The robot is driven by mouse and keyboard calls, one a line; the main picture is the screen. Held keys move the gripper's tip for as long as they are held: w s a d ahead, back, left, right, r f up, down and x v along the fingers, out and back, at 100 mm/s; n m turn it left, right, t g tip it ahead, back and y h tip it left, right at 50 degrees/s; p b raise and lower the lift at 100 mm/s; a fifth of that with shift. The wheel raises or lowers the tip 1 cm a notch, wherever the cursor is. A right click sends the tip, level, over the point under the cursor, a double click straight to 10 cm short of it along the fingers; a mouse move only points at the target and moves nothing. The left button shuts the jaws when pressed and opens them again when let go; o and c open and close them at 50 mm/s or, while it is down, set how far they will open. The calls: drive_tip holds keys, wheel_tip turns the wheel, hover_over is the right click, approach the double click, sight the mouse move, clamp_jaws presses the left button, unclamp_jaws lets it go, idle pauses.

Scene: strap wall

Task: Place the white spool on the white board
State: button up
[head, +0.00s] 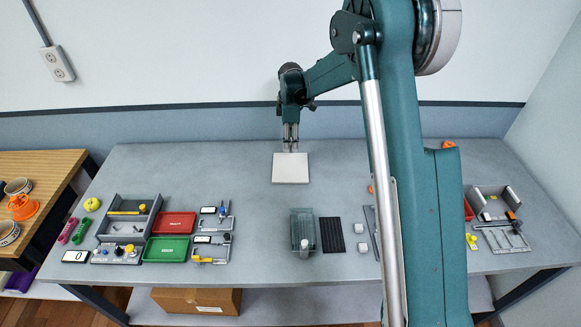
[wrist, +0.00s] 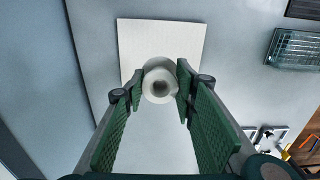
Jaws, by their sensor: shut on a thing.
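The white board (head: 291,174) lies flat on the grey table near its back edge, and it also shows in the wrist view (wrist: 190,38). My gripper (head: 291,147) is over the back edge of the board in the head view. In the wrist view, my gripper (wrist: 159,86) is shut on the white spool (wrist: 158,70), with a green finger pad on each side of it. The spool's round end and dark centre hole face the wrist camera. The spool overlaps the board there. I cannot tell whether it touches the board.
A grey-green basket (head: 303,232) and a black ribbed mat (head: 332,235) lie at the front middle. Red (head: 174,223) and green (head: 166,249) trays and a grey bin (head: 128,218) stand at the left. The table around the board is clear.

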hover_over(290, 166)
drive_tip(key=shift+s+d+f, duration=0.1)
drive_tip(key=shift+f, duration=1.45)
drive_tip(key=shift+s+d+f, duration=0.1)
drive_tip(key=shift+f, duration=1.45)
drive_tip(key=shift+f, duration=0.1)
drive_tip(key=shift+f, duration=1.8)
drive_tip(key=shift+a+f, duration=0.1)
drive_tip(key=shift+f, duration=0.1)
drive_tip(key=o, duration=0.9)
drive_tip(key=shift+r, duration=0.2)
wheel_tip(290, 166, up, 12)
